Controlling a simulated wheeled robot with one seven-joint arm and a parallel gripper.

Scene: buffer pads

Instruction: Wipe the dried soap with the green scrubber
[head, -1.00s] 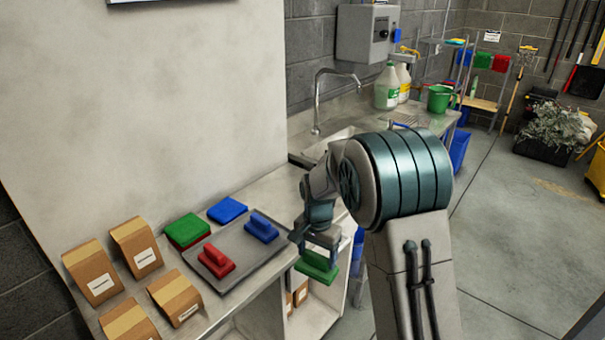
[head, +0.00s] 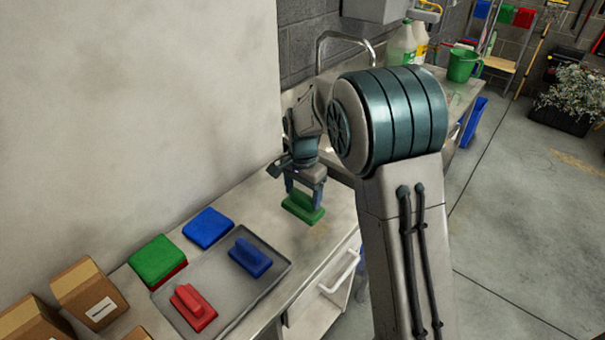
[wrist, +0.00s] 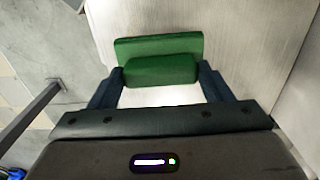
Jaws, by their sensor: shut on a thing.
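My gripper (head: 305,190) is shut on the handle of the green scrubber (head: 302,209). The scrubber is level, at or just above the steel counter (head: 262,212), right of the tray; I cannot tell if it touches. In the wrist view the green scrubber (wrist: 160,46) sits between the two dark fingers of my gripper (wrist: 160,78), its pad facing away from me. A faint tan patch (head: 321,229) shows on the counter just in front of the scrubber; it may be the dried soap. Whatever lies under the scrubber is hidden.
A grey tray (head: 218,283) holds a red scrubber (head: 193,307) and a blue scrubber (head: 250,257). Green (head: 157,259) and blue (head: 208,228) pads lie behind it. Brown boxes (head: 88,292) stand at left. A sink faucet (head: 340,40) rises behind my arm. A wall bounds the counter's back.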

